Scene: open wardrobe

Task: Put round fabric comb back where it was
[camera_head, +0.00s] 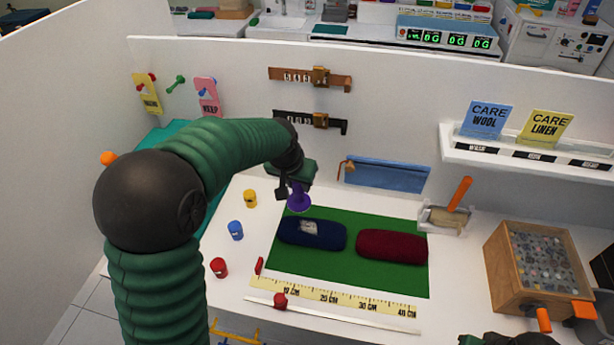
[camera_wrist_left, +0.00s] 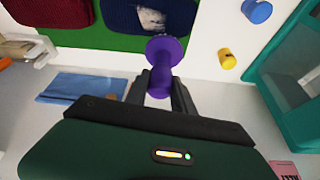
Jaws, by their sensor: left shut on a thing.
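The purple round fabric comb (camera_head: 299,197) is in my left gripper (camera_head: 291,187), above the back left part of the green mat (camera_head: 345,277). In the left wrist view the comb (camera_wrist_left: 164,52) shows a round head and a narrower handle, and the fingers of my left gripper (camera_wrist_left: 160,92) are shut around the handle. A navy knitted roll (camera_head: 290,234) with a pale fuzzy patch (camera_head: 310,228) lies on the mat just below the comb. A dark red knitted roll (camera_head: 391,245) lies to its right. Of my right arm only a sliver shows at the bottom edge.
Yellow (camera_head: 250,198), blue (camera_head: 236,230) and red (camera_head: 219,267) small pots stand left of the mat. A yellow ruler (camera_head: 340,298) lies along its front. A folded blue cloth (camera_head: 386,175) is at the back wall. A tray (camera_head: 443,219) and a wooden box (camera_head: 538,262) stand right.

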